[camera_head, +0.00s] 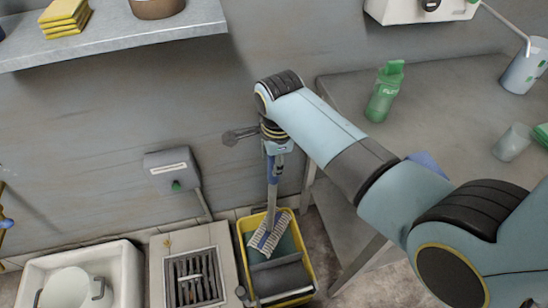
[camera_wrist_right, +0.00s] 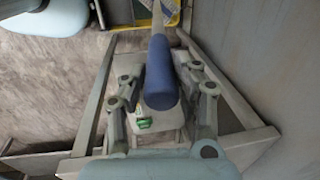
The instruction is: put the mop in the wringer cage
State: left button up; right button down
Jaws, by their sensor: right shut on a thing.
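The mop has a blue grip (camera_wrist_right: 158,75), a pale shaft and a white-and-blue striped head (camera_head: 265,239). My right gripper (camera_head: 276,148) is shut on the upper handle, and the fingers lie on both sides of the blue grip in the right wrist view. The mop hangs nearly upright, head down, over the yellow bucket (camera_head: 241,249). Its head overlaps the bucket's opening in the head view; I cannot tell whether it touches anything inside. The dark grey wringer cage (camera_head: 282,278) is in the near part of the bucket. My left gripper is not in view.
A floor drain grate (camera_head: 195,278) and a white sink (camera_head: 122,268) are left of the bucket. A grey table (camera_head: 440,100) with a green bottle (camera_head: 384,92) stands at the right. A shelf (camera_head: 115,38) juts out upper left. A wall box (camera_head: 172,170) is behind the drain.

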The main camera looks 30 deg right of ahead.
aim_at(281, 283)
jog(key=k+j, duration=0.15)
jog(key=j, duration=0.2)
jog(key=k+j, duration=0.15)
jog(key=j, duration=0.25)
jog(key=k+j, duration=0.1)
jog(key=j, duration=0.25)
jog(key=k+j, duration=0.15)
jog(key=j, duration=0.25)
jog(key=k+j, duration=0.15)
jog(key=j, duration=0.2)
jog(key=k+j, duration=0.15)
jog(key=j, duration=0.25)
jog(key=k+j, duration=0.15)
jog(key=j, duration=0.2)
